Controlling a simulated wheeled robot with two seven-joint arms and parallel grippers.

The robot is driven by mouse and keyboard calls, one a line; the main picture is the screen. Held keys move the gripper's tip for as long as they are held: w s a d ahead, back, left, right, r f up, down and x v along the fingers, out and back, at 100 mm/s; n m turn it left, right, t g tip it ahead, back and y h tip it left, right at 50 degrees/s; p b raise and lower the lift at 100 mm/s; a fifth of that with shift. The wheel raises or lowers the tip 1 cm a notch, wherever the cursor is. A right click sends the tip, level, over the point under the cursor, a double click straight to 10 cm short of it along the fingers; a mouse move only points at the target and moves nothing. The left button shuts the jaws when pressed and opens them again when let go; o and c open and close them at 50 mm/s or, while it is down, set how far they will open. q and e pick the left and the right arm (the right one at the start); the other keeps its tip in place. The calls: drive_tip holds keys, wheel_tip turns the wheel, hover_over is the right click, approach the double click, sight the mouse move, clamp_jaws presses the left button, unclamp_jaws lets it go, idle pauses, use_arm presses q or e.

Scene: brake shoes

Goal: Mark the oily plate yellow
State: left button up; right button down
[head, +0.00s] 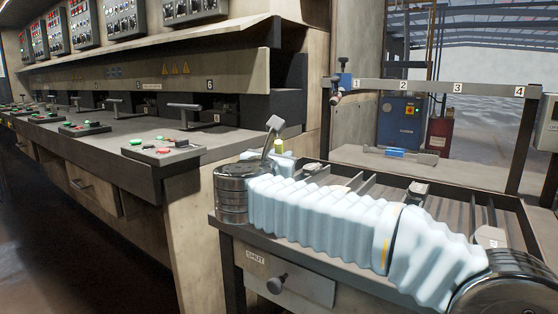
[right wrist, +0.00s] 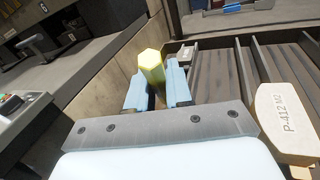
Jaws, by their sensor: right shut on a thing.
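My right arm reaches across the slotted table from the right in the head view. My right gripper (right wrist: 157,84) has its two pale blue fingers shut on a yellow six-sided marker stick (right wrist: 151,66). The stick points up and away, above the table's left end; its yellow end also shows in the head view (head: 279,146). A pale plate (right wrist: 287,122) stamped "P-412 M2" sits right of the gripper, apart from it. Another view of pale plates in the slots is the head view, where one plate (head: 490,237) shows at right. I cannot tell any oil on them. My left gripper is out of view.
A blue item (head: 395,152) lies on the ledge behind. A drawer (head: 288,281) is under the table's front. A long press bench (head: 100,140) stands at left.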

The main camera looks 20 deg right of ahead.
drive_tip(key=shift+r, duration=0.1)
drive_tip(key=shift+r+p, duration=2.3)
drive_tip(key=shift+r, duration=1.15)
